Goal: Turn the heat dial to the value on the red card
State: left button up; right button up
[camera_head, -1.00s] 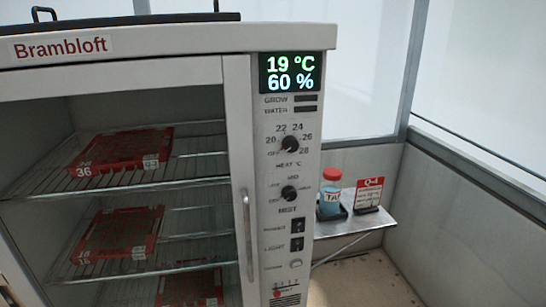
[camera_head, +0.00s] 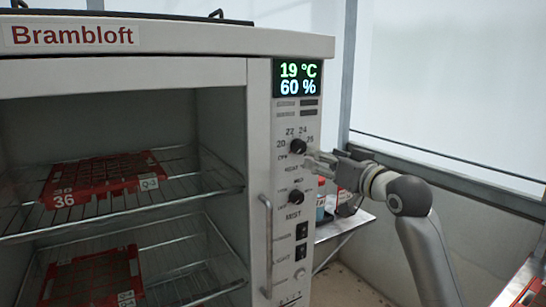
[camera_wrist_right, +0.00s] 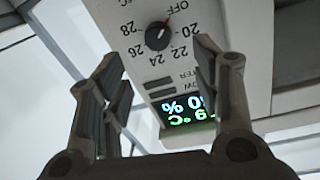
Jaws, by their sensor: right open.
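The black heat dial (camera_head: 298,146) is on the cabinet's control panel, ringed by numbers from 20 upward and OFF. The dial (camera_wrist_right: 158,36) shows upside down in the right wrist view; its exact setting is hard to tell. My right gripper (camera_head: 313,158) comes in from the right, close to the dial. In the wrist view its open fingers (camera_wrist_right: 157,55) are on either side of the dial in the picture, with nothing between them; contact is not visible. The red card (camera_head: 345,197) on the side shelf is mostly hidden behind my right arm, its text unreadable. My left gripper is out of view.
The display (camera_head: 298,78) reads 19 °C and 60 %. The mist dial (camera_head: 296,197) and switches sit below the heat dial. A door handle (camera_head: 267,240) stands out left of the panel. A red-capped bottle (camera_head: 321,205) is on the shelf. Red trays (camera_head: 103,178) lie on wire racks.

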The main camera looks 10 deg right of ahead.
aim_at(301, 147)
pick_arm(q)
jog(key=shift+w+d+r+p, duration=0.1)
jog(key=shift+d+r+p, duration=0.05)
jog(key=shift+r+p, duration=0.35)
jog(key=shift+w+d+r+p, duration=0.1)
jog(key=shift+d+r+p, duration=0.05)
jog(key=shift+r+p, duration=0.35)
pick_arm(e)
jog(key=shift+x, duration=5.35)
jog(key=shift+d+r, duration=0.15)
jog(key=shift+d, duration=0.05)
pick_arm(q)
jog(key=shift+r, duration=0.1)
pick_arm(e)
jog(key=c, duration=1)
